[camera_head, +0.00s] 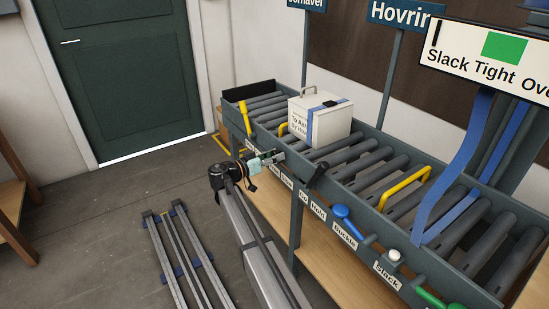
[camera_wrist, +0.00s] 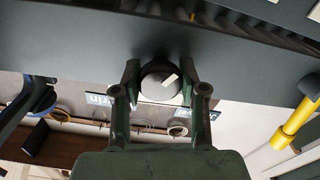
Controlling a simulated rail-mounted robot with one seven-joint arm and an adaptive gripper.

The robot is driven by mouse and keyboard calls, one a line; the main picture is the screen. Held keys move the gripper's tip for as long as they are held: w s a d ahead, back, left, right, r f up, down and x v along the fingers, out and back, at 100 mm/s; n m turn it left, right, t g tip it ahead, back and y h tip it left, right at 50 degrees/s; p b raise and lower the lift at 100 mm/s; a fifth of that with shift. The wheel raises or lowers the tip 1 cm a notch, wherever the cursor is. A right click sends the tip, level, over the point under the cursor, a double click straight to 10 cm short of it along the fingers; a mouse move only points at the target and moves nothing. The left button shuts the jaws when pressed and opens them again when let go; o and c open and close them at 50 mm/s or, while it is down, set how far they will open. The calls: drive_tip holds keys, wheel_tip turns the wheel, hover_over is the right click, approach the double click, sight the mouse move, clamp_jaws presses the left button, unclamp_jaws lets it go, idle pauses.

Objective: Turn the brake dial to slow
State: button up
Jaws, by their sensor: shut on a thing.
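The brake dial (camera_wrist: 160,82) is a dark round knob with a pale pointer mark, on the conveyor's grey side rail in the wrist view. My gripper (camera_wrist: 160,88) has its two green fingers shut on the dial, one on each side. In the head view my gripper (camera_head: 272,158) is at the front side rail, left of a black lever, and the dial cannot be made out there. The slow mark cannot be read in either view; the labels near the dial are partly covered by the fingers.
A white box (camera_head: 322,122) with a blue strap stands on the roller conveyor (camera_head: 359,156). A black lever (camera_head: 318,175), a blue lever (camera_head: 342,213) and a yellow handle (camera_head: 404,187) are to the right. A metal rail (camera_head: 180,255) lies on the floor.

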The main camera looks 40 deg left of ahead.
drive_tip(key=n, duration=0.3)
drive_tip(key=shift+n, duration=0.4)
drive_tip(key=n, duration=0.3)
drive_tip(key=shift+r+n+p, duration=0.1)
drive_tip(key=shift+n+p, duration=0.2)
drive_tip(key=shift+p, duration=0.1)
drive_tip(key=n+p, duration=0.1)
drive_tip(key=n, duration=0.3)
drive_tip(key=shift+p, duration=0.4)
drive_tip(key=shift+w+n+p, duration=0.1)
drive_tip(key=shift+n+p, duration=0.65)
drive_tip(key=shift+n, duration=1.05)
drive_tip(key=o, duration=1.1)
drive_tip(key=shift+o, duration=0.2)
drive_tip(key=v, duration=1.2)
